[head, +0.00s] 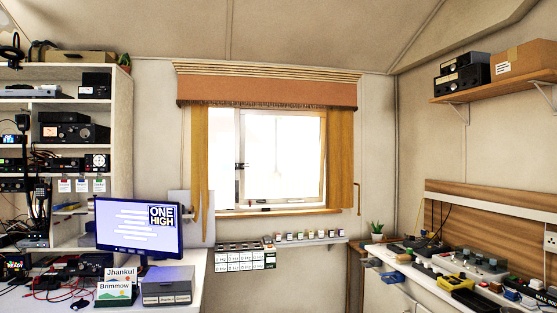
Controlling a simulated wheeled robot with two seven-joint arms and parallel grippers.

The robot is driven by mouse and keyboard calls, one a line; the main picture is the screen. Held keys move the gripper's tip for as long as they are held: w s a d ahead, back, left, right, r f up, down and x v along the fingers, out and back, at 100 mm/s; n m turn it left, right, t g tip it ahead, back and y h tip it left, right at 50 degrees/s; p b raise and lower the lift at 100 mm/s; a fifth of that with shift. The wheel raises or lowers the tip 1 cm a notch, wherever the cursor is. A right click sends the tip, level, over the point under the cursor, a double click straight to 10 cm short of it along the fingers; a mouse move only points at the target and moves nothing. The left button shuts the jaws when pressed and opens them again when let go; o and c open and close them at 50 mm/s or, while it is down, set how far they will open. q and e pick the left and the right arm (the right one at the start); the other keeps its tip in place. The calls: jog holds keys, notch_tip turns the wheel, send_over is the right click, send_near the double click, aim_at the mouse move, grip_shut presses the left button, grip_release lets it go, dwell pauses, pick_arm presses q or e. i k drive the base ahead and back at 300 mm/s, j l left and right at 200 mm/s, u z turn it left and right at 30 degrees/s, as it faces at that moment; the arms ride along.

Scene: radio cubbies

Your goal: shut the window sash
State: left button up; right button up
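The window sash (239,185) is a pale frame around bright glass, set in the window on the back wall in the head view. A dark latch or handle (241,165) sits on its left upright. To the left of this upright is another bright strip of the window opening. Strong outside light washes out the glass, and I cannot tell exactly how far the sash stands from its frame. The wooden sill (285,211) runs below, with a small dark item on it. Neither of my grippers is in view.
Orange curtains (340,160) and a pelmet (265,93) border the window. Below it is a narrow shelf (310,242) with small items. A monitor (125,225) stands on the left desk beside radio shelves (122,150). A cluttered bench (425,277) is at right.

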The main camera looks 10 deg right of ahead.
aim_at(244, 201)
jog(key=z, duration=0.25)
jog(key=i+z, duration=0.2)
jog(key=i, duration=2.4)
jog(key=i+l+u, duration=0.1)
jog(key=i, duration=0.75)
jog(key=i+l+u, duration=0.1)
jog(key=i, duration=0.75)
